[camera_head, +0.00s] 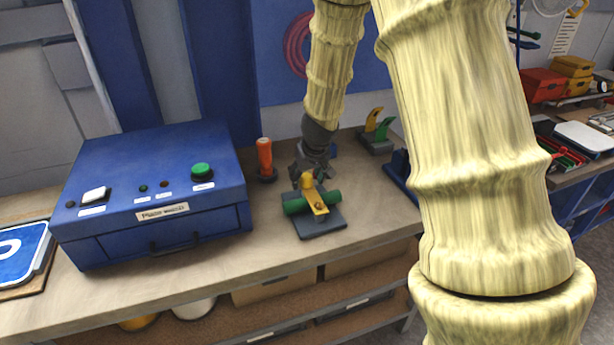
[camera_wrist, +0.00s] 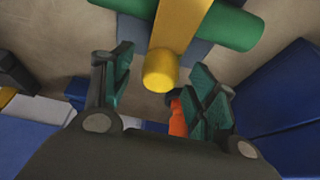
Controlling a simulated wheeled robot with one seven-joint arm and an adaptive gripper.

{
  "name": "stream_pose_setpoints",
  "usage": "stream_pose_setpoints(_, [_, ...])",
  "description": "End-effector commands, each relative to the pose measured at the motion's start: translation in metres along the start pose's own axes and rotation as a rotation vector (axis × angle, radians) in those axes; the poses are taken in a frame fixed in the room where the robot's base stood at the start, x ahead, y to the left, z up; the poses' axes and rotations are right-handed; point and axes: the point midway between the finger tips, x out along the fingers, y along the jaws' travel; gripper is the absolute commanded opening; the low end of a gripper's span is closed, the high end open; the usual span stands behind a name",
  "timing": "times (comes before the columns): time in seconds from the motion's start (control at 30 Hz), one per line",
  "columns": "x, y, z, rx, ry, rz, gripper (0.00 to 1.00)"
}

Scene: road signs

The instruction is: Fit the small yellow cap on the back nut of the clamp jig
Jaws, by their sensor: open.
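The clamp jig stands on the bench, with a dark grey base (camera_head: 322,224), a green tube (camera_head: 296,206) and a yellow strap (camera_head: 314,196) across the tube. In the wrist view the strap (camera_wrist: 184,22) and tube (camera_wrist: 235,28) show at the top. The small yellow cap (camera_wrist: 160,72) is at the back end of the strap; it also shows in the head view (camera_head: 307,180). The back nut is not visible, apparently hidden by the cap. My gripper (camera_head: 311,170) is just behind the jig, open, with its fingers (camera_wrist: 163,75) apart on either side of the cap.
An orange-handled tool (camera_head: 265,158) stands left of my gripper. A blue box with buttons (camera_head: 150,195) fills the left of the bench. A holder with a yellow and a green piece (camera_head: 376,135) stands behind at the right. The bench in front of the jig is clear.

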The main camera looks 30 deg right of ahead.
Motion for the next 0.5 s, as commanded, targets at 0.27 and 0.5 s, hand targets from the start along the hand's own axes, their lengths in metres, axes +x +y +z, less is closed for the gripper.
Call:
stream_pose_setpoints(0.27, [-0.012, 0.0, -0.002, -0.002, 0.003, 0.001, 0.58])
stream_pose_setpoints(0.5, [-0.051, 0.0, -0.002, -0.003, 0.004, 0.001, 0.58])
